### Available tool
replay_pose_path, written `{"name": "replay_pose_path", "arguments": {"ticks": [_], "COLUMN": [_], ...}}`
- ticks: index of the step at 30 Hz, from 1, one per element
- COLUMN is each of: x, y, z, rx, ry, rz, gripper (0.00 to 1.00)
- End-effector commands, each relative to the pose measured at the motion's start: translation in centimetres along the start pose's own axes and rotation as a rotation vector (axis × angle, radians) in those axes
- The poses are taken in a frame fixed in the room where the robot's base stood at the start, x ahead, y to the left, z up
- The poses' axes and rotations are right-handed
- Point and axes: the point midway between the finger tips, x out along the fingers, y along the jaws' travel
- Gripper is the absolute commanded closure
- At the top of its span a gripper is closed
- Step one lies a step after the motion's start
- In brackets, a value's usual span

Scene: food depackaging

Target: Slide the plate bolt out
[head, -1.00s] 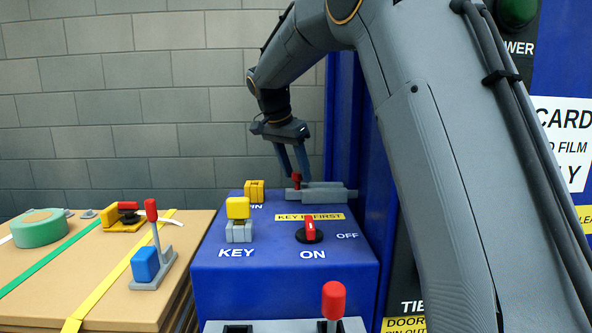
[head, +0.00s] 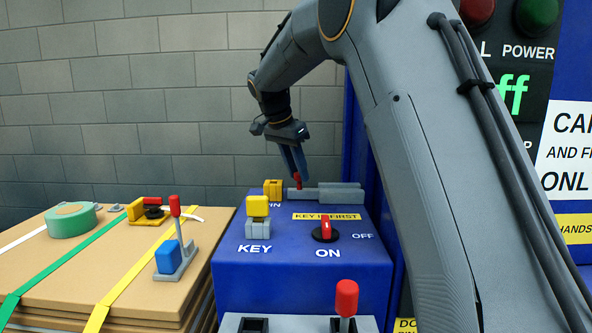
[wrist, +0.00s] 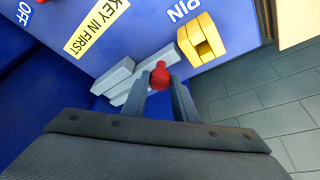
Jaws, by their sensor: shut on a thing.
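The plate bolt appears to be the grey sliding bar (head: 306,195) with a red knob (head: 298,178) at the back of the blue console. It lies beside its grey guide block (head: 340,190). My gripper (head: 297,176) points down from behind and is shut on the red knob. In the wrist view the red knob (wrist: 160,76) sits between the two fingers, with the grey bar (wrist: 125,92) partly hidden beneath. A yellow block (head: 273,189) by the PIN label stands just left of the bar; it shows in the wrist view too (wrist: 202,40).
On the console are a yellow key block (head: 257,207), a red rotary switch (head: 325,229) and a red-topped lever (head: 347,298) in front. At left, a strapped cardboard stack (head: 75,250) bears green tape (head: 72,220) and a blue-based red lever (head: 168,257). A blue cabinet stands right.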

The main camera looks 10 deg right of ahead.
Motion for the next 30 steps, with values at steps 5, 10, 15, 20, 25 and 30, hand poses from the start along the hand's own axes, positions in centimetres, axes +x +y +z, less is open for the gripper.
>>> {"name": "replay_pose_path", "arguments": {"ticks": [5, 10, 15, 20, 25, 30], "x": [-0.2, -0.1, -0.1, -1.3, -4.0, -6.5], "y": [-0.4, -0.2, -0.1, -0.2, -0.3, -0.3], "z": [0.3, 0.1, 0.0, 0.0, 0.1, 0.1], "rx": [-0.001, 0.000, 0.001, 0.001, -0.001, -0.001], "ry": [-0.002, -0.001, -0.001, 0.001, 0.001, 0.000], "rz": [-0.010, -0.007, -0.005, -0.009, -0.010, -0.009], "gripper": [0.66, 0.56, 0.56, 0.56, 0.56, 0.56]}}
